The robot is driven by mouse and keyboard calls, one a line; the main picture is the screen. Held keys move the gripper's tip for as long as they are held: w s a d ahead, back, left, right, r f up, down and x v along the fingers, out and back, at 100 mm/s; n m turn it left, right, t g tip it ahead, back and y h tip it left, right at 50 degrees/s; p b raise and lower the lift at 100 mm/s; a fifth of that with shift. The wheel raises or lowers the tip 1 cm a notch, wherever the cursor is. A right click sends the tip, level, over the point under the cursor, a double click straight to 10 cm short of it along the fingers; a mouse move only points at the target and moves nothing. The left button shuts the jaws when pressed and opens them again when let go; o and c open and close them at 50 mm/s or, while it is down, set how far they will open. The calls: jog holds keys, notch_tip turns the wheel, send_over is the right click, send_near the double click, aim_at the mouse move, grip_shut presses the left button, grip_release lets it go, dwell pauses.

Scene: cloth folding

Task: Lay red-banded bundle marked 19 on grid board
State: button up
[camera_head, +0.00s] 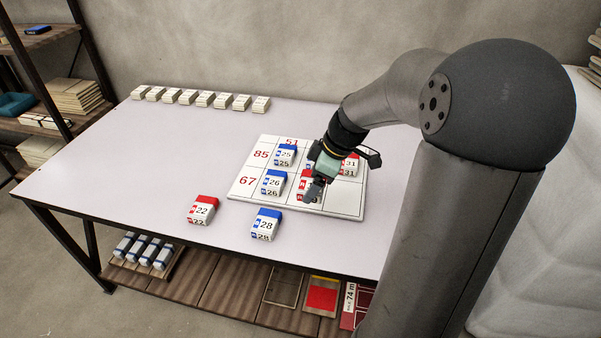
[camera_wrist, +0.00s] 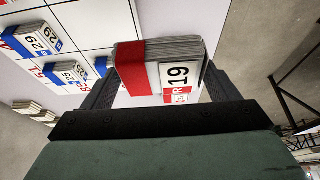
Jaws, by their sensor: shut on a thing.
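My gripper (camera_head: 316,184) is over the right part of the white grid board (camera_head: 245,192), pointing down. In the wrist view my gripper's fingers (camera_wrist: 158,88) are shut on the sides of a red-banded bundle marked 19 (camera_wrist: 180,75). The bundle is a white-grey stack with a red band around it. In the head view a red and white bundle (camera_head: 305,192) shows at the fingertips, partly hidden by them. I cannot tell whether it touches the board. The board has red numbers, including 51, 85 and 67, along its edges.
Blue bundles 25 (camera_head: 286,155) and 26 (camera_head: 274,183) and red bundle 31 (camera_head: 350,166) sit on the board. Red bundle 22 (camera_head: 202,210) and blue bundle 28 (camera_head: 265,225) lie on the table (camera_head: 130,180) in front. Several white stacks (camera_head: 200,99) line the back edge. The table's left is clear.

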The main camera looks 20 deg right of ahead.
jog(key=w+d+f, duration=0.1)
jog(key=w+f, duration=0.1)
jog(key=w, duration=0.1)
jog(key=w+d+f, duration=0.1)
jog(key=w+f, duration=0.2)
jog(key=w+d+f, duration=0.2)
jog(key=w+f, duration=0.1)
jog(key=w, duration=0.1)
jog(key=shift+d+f, duration=0.1)
jog(key=shift+f, duration=0.1)
jog(key=shift+w+f, duration=0.25)
jog(key=shift+d+f, duration=0.1)
jog(key=shift+f, duration=1.45)
